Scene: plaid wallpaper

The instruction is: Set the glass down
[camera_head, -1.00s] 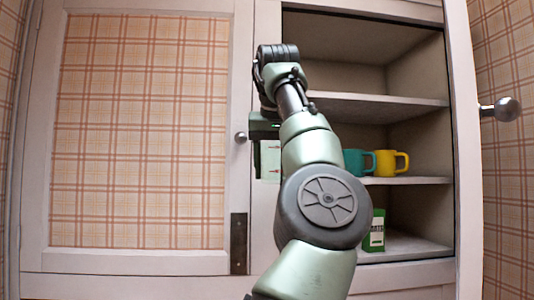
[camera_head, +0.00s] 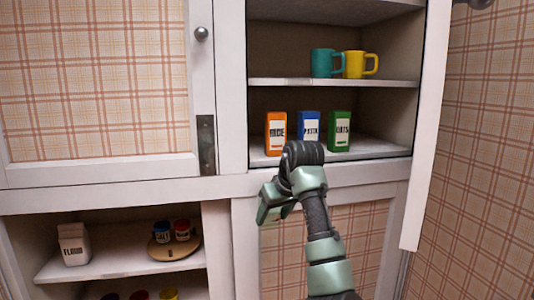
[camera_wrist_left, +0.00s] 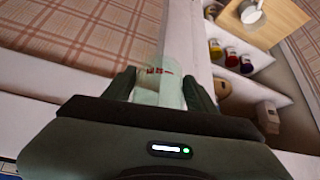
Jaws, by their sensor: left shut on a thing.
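The glass (camera_wrist_left: 160,88) is a clear, pale tumbler with small red marks. In the left wrist view it sits between the two fingers of my left gripper (camera_wrist_left: 160,92), which is shut on it. In the head view my left gripper (camera_head: 271,208) is in front of the cabinet, just below the upper opening's bottom ledge and before the plaid lower door. The glass cannot be made out there. My right gripper is in neither view.
A teal mug (camera_head: 322,63) and a yellow mug (camera_head: 356,65) stand on the upper shelf (camera_head: 290,82). Orange (camera_head: 276,133), blue (camera_head: 309,128) and green boxes (camera_head: 340,131) stand below. A flour bag (camera_head: 74,244) and a turntable (camera_head: 160,251) with jars occupy the lower left shelf.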

